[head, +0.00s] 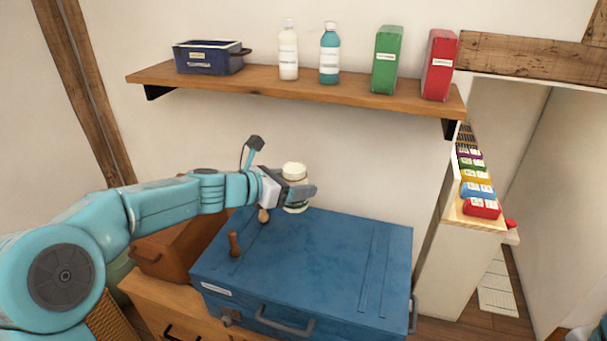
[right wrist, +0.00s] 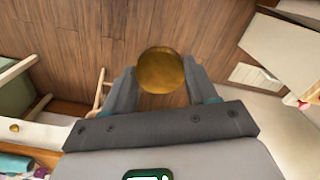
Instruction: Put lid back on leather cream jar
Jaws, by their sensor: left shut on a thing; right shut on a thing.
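My left gripper (head: 298,190) is shut on the leather cream jar (head: 293,170), a pale, upright jar with a cream-white top. The fingers hide its middle; a light lower part shows below them. I cannot tell whether the jar's base touches the blue chest. In the right wrist view, my right gripper (right wrist: 162,80) is shut on a round, brass-coloured lid (right wrist: 161,66), held between both fingertips over the wooden floor. The right gripper and lid are not visible in the head view.
A blue chest (head: 330,255) stands below the jar, with two wooden-handled items (head: 234,243) at its left. A wall shelf (head: 260,78) above holds a blue bin (head: 208,60), bottles and boxes. A narrow ledge (head: 452,208) at right carries coloured boxes. The chest top's right side is clear.

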